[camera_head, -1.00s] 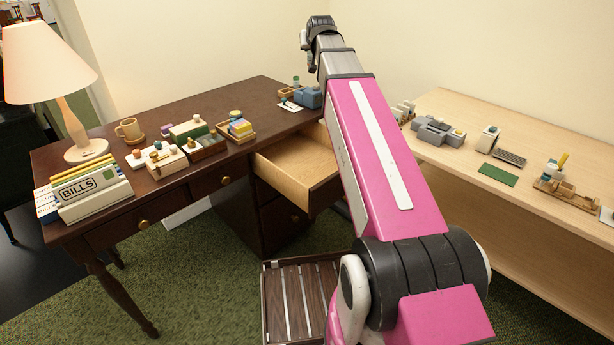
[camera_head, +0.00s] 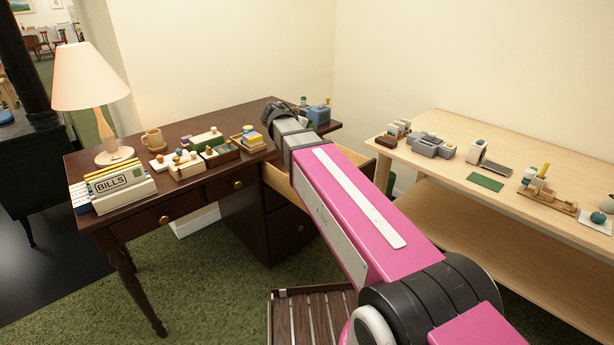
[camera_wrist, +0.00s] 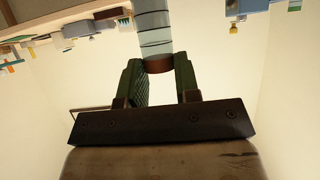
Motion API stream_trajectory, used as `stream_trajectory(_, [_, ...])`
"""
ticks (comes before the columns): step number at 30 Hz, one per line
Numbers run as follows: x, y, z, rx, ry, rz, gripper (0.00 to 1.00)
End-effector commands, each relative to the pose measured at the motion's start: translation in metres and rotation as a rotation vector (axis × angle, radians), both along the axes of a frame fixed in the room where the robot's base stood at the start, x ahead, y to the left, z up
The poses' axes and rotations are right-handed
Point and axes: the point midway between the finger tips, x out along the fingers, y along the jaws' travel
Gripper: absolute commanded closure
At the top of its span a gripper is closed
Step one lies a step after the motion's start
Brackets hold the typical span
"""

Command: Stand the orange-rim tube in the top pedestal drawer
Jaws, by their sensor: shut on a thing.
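In the wrist view, my gripper (camera_wrist: 158,64) is shut on a grey-blue banded tube (camera_wrist: 154,30). The tube has a brownish-orange rim at the end between the fingers. Its other end runs out of the top of the picture. In the head view, my arm hides the fingers and the tube. The top pedestal drawer (camera_head: 276,180) stands pulled out from the dark desk (camera_head: 230,190). Its pale wooden side shows left of my arm, but my arm covers most of its inside. The arm's far end is over the drawer's back-left area in the picture.
A pale bench (camera_head: 450,175) with several items stands right. A slatted crate (camera_head: 305,315) sits on the floor below.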

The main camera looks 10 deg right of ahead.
Motion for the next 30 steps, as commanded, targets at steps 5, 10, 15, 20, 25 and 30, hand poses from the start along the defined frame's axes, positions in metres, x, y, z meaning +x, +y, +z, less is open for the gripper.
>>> stream_trajectory(5, [-0.023, 0.016, -0.010, 0.000, 0.000, -0.222, 0.93])
stream_trajectory(10, [-0.040, 0.024, -0.012, 0.001, -0.001, -0.351, 0.93])
stream_trajectory(15, [-0.042, 0.022, -0.016, 0.003, -0.001, -0.396, 0.93])
stream_trajectory(20, [-0.029, -0.001, -0.032, 0.003, 0.000, -0.399, 0.93])
stream_trajectory(25, [-0.011, -0.031, -0.052, 0.003, 0.000, -0.399, 0.93])
stream_trajectory(30, [0.004, -0.057, -0.070, 0.003, 0.001, -0.396, 0.93])
